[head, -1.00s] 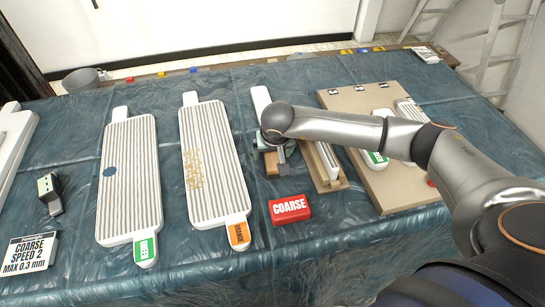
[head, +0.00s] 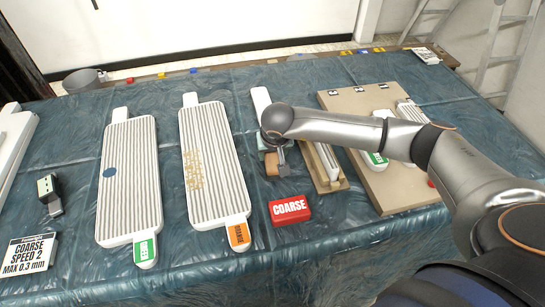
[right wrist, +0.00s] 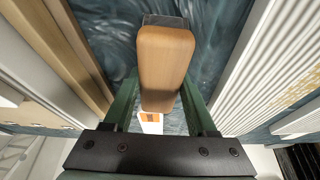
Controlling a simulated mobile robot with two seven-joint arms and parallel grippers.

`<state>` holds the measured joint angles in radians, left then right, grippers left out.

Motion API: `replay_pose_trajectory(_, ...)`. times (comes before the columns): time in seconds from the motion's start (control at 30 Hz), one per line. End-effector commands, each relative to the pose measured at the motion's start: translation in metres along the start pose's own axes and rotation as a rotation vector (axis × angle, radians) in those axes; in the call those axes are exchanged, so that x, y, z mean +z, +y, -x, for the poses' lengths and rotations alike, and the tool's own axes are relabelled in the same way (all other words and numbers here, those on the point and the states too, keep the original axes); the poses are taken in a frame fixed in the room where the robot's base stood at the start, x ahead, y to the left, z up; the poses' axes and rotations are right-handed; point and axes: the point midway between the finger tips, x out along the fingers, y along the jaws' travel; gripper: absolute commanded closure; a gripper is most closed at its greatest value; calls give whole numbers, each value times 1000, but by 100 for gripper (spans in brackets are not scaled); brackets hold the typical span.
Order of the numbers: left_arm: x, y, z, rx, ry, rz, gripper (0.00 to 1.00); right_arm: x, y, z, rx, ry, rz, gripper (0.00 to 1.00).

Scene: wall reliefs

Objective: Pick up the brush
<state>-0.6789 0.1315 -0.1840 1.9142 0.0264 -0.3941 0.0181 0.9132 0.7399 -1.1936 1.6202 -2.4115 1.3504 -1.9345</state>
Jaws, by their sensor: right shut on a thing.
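The brush (right wrist: 165,60) shows in the right wrist view as a rounded wooden block with a dark edge at its far end. My right gripper (right wrist: 158,95) has its green fingers on either side of the block and is shut on it. In the head view the brush (head: 271,163) is a small brown patch under my right gripper (head: 272,147), partly hidden by the wrist. I cannot tell whether the brush touches the table. My left gripper is not in view.
Ribbed white panels (head: 212,165) lie left of the brush. A red COARSE block (head: 290,209) lies in front of it. A wooden rack (head: 322,165) and a tan board (head: 400,195) are close on the right. The blue cloth (head: 200,270) is bare toward the front.

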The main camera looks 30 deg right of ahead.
Motion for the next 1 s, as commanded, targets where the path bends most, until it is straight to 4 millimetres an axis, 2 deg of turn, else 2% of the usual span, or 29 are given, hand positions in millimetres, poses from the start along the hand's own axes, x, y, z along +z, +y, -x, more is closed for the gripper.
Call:
replay_pose_trajectory(0.1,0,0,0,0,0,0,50,0,0,0,1,-1,0,100)
replay_pose_trajectory(0.4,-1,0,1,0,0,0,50,0,0,1,0,0,0,100)
replay_pose_trajectory(0.6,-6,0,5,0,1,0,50,-5,0,9,-1,3,-1,100)
replay_pose_trajectory(0.77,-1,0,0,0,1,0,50,-15,0,39,-3,6,2,100)
replay_pose_trajectory(1.0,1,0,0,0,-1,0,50,7,4,105,-4,6,4,100)
